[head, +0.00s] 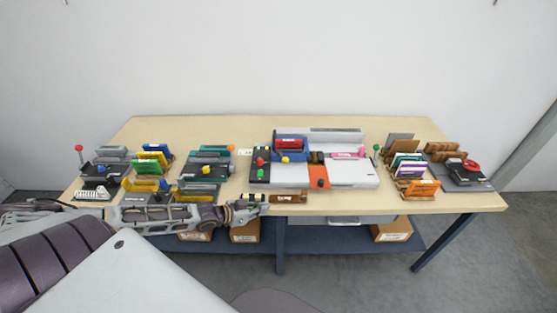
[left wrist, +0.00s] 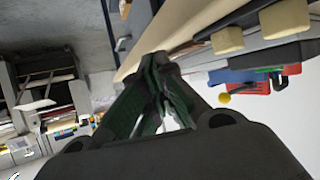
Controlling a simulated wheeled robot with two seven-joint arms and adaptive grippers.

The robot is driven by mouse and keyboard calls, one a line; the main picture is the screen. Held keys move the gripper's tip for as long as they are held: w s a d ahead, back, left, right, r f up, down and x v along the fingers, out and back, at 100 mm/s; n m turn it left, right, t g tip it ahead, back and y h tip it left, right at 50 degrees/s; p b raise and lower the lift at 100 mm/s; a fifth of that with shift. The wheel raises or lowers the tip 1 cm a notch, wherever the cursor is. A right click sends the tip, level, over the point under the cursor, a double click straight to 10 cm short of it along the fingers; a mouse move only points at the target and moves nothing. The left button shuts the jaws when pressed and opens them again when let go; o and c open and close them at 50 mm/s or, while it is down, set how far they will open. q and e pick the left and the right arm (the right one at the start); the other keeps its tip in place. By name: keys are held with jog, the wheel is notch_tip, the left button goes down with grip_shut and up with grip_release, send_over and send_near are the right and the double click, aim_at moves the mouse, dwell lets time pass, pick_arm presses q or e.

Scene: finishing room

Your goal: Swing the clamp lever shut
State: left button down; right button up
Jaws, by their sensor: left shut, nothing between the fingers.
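Several ball-topped levers show in the head view, and I cannot tell which is the clamp lever. One with a green knob (head: 376,148) stands upright at the right end of the white and grey machine (head: 350,174). My left gripper (head: 262,205) is at the table's front edge, below the machine's left part, shut and empty. Its closed dark fingers also show in the left wrist view (left wrist: 163,88). My right gripper is out of view.
The wooden table (head: 450,203) holds racks of coloured plates and small fixtures. A brown-handled tool (head: 290,197) lies just right of my left gripper. A yellow ball (left wrist: 224,98) shows in the left wrist view. Cardboard boxes (head: 392,230) stand on the lower shelf.

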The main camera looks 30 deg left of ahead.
pick_arm(q)
jog(key=w+a+r+t, duration=0.1)
jog(key=w+a+r, duration=0.1)
jog(key=a+r, duration=0.3)
jog(key=w+a+r+t+h, duration=0.1)
jog(key=w+a+r+t, duration=0.1)
jog(key=a+r, duration=0.3)
notch_tip(320, 180, up, 2)
jog(key=shift+w+a+r, duration=0.15)
jog(key=shift+w+r, duration=0.05)
jog(key=shift+w, duration=0.65)
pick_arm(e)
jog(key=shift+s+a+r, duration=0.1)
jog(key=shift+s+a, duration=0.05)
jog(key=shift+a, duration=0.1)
pick_arm(q)
jog(key=shift+w, duration=0.1)
jog(key=b, duration=0.4)
send_near(285, 158)
jog(key=shift+x, duration=1.1)
jog(key=shift+p+x, duration=0.35)
jog(key=shift+x, duration=1.65)
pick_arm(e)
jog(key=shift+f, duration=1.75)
